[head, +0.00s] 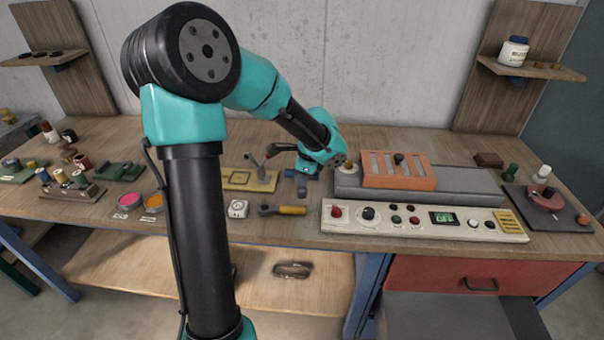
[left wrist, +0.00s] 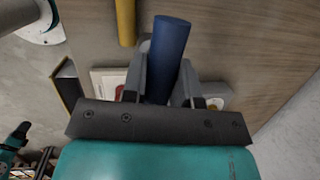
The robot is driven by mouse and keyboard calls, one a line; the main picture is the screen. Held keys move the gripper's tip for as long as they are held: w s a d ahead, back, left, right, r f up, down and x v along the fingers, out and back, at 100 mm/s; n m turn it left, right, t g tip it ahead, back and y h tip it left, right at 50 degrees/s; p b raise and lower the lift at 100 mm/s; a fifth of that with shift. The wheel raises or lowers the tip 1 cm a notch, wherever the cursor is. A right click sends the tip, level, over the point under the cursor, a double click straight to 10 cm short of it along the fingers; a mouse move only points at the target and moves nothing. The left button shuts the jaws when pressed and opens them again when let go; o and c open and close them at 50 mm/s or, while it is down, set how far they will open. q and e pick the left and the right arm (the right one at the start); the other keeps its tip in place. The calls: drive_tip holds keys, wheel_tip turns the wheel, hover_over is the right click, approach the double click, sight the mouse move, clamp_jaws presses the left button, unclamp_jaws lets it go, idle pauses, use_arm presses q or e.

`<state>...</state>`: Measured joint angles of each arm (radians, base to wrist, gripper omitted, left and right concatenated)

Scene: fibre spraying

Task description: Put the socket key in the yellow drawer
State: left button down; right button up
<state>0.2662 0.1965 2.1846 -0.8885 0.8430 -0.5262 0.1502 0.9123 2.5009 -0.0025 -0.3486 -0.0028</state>
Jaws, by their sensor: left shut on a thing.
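My left gripper (head: 301,177) is low over the bench, left of the control panel. In the left wrist view its fingers are shut on a blue cylinder (left wrist: 171,50), which looks like a tool handle. Its far end is hidden by the gripper, so I cannot tell for sure whether it is the socket key. A tool with a yellow handle (head: 291,210) and a dark head lies nearby on the bench; its handle also shows in the left wrist view (left wrist: 125,20). An open grey drawer (head: 440,315) shows below; its front is out of frame. My right gripper is not in view.
The white control panel (head: 390,227) and an orange slotted block (head: 399,182) stand right of the gripper. A shut red drawer (head: 455,272) is under the bench's right side. A white dial (head: 238,209) and a yellow plate (head: 248,179) lie left of the gripper.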

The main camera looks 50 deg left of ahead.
use_arm(q)
drive_tip(key=w+d+r+n, duration=0.3)
drive_tip(key=w+d, duration=0.1)
drive_tip(key=d, duration=0.5)
drive_tip(key=w+d+r+n+g+h, duration=0.1)
drive_tip(key=w+d+r+n, duration=0.2)
drive_tip(key=d, duration=0.7)
drive_tip(key=w+d+r+n+g, duration=0.1)
drive_tip(key=w+d+r+n, duration=0.2)
drive_tip(key=d, duration=0.6)
drive_tip(key=w+n, duration=0.1)
drive_tip(key=w, duration=0.1)
drive_tip(key=shift+w+d+r+h, duration=0.3)
drive_tip(key=shift+w+d+r, duration=0.1)
